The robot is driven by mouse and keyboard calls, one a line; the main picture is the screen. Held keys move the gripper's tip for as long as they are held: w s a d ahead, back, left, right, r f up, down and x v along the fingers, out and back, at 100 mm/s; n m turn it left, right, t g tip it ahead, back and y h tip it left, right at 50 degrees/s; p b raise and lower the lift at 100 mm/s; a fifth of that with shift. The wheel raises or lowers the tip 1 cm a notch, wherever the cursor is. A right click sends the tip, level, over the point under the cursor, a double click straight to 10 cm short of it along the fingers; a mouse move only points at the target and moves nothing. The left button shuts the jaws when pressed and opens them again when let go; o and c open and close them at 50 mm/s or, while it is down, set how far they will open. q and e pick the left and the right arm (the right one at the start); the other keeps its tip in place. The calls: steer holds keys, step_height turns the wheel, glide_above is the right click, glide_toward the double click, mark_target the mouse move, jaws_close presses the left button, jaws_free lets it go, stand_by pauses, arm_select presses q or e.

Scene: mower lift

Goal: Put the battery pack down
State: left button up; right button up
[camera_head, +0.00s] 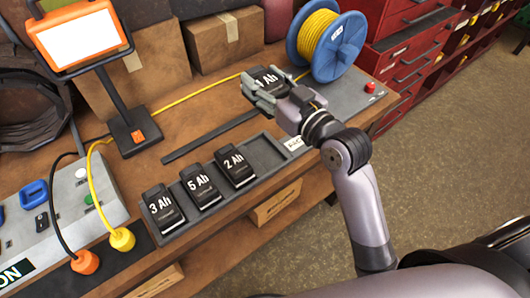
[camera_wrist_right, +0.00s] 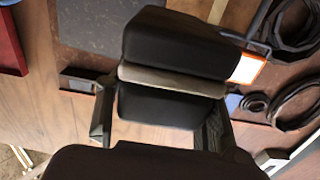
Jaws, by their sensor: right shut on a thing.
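My right gripper (camera_head: 264,92) is shut on a black battery pack (camera_head: 266,76), whose label ends in "Ah" with the digit partly hidden by the gripper. In the right wrist view the pack (camera_wrist_right: 175,45) sits between the two fingers. It is held over the bench, behind the right end of the tray; its exact height is hard to judge. The dark tray (camera_head: 268,158) holds the 3 Ah pack (camera_head: 163,209), the 5 Ah pack (camera_head: 201,186) and the 2 Ah pack (camera_head: 235,166) in a row. The slot at its right end is empty. My left gripper is out of view.
A blue reel of yellow cable (camera_head: 326,45) stands close to the right of the held pack. A work lamp (camera_head: 128,125), cardboard boxes (camera_head: 222,38) and a grey control box (camera_head: 75,200) stand on the wooden bench (camera_head: 168,122). Red drawers (camera_head: 408,50) are at the right.

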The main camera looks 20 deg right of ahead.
step_height(320, 180, down, 16)
steer(key=shift+f+b, duration=0.15)
steer(key=shift+b, duration=0.95)
steer(key=shift+f, duration=1.6)
steer(key=shift+f, duration=0.2)
steer(key=o, duration=1.6)
steer(key=shift+f+b, duration=0.1)
steer(key=shift+b, duration=0.2)
